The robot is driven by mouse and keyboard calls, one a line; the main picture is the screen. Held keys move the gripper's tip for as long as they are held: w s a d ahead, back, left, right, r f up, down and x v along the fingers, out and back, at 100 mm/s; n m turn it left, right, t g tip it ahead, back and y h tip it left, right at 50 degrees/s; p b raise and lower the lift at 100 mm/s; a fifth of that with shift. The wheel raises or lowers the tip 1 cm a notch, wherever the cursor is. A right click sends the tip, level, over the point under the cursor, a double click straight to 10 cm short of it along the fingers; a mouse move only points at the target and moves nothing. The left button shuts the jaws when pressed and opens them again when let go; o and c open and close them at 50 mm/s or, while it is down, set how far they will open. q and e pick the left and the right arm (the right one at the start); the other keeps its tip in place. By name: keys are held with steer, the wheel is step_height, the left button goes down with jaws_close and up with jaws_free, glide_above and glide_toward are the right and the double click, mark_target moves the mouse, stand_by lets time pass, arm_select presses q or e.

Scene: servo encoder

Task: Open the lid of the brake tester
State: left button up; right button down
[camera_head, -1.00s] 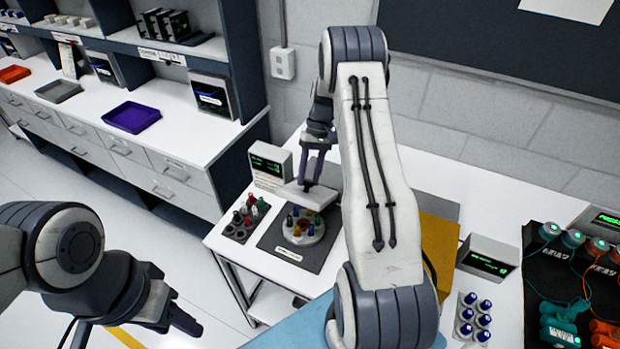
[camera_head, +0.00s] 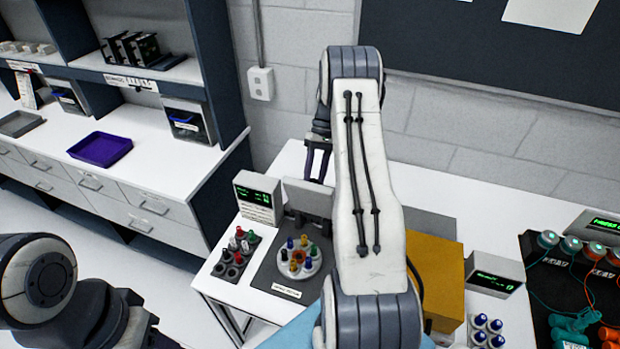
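The brake tester has a round white base (camera_head: 299,262) with several coloured pegs on a dark mat. Its pale grey lid (camera_head: 309,201) stands raised and nearly upright behind the base, with the pegs uncovered. My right gripper (camera_head: 317,178) is just above and behind the lid's top edge. Its two dark fingers look parted, with nothing seen between them; whether a fingertip touches the lid is hard to tell. My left gripper (camera_head: 158,338) is low at the bottom left, away from the tester, partly cut off, and its fingers are unclear.
A display box (camera_head: 258,197) stands left of the lid. A dark peg rack (camera_head: 236,253) with coloured pegs is left of the tester. A yellow box (camera_head: 435,275) is behind my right arm. A second display (camera_head: 494,273) and blue-capped pegs (camera_head: 487,329) are to the right.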

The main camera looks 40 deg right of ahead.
steer(key=shift+s+d+f, duration=0.15)
steer(key=shift+s+f, duration=0.1)
steer(key=shift+f, duration=0.2)
steer(key=c, duration=0.5)
jaws_free()
steer(key=shift+o, duration=0.2)
steer(key=shift+d, duration=0.1)
steer(key=shift+w+a, duration=0.1)
steer(key=shift+a, duration=0.1)
steer(key=shift+w+r, duration=0.1)
steer(key=b+v, duration=0.3)
steer(key=v, duration=0.7)
steer(key=shift+d+r, duration=0.2)
steer(key=shift+r, duration=0.15)
